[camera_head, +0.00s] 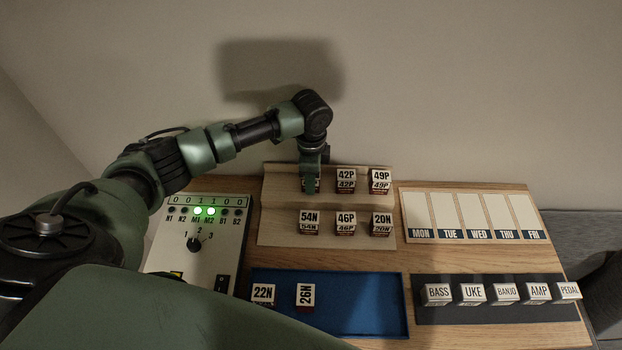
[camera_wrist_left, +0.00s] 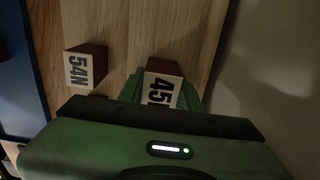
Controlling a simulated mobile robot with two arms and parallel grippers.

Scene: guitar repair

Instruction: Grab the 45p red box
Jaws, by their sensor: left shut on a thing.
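The 45P red box (camera_wrist_left: 162,90) shows in the left wrist view, with a white label that reads "45" and a partly covered letter, and a dark red side. My left gripper (camera_head: 311,184) is shut on it at the back left of the wooden rack (camera_head: 277,234). In the head view the gripper hides most of this box, and only a dark red bit shows beneath the fingers. I cannot tell whether the box is lifted off the rack. My right gripper is not in view.
On the rack stand boxes 42P (camera_head: 346,180), 49P (camera_head: 380,181), 54N (camera_head: 309,222), 46P (camera_head: 346,223) and 20N (camera_head: 381,224). In front, a blue tray (camera_head: 365,310) holds boxes 22N (camera_head: 263,294) and 26N (camera_head: 305,296). A switch panel (camera_head: 190,262) stands at left.

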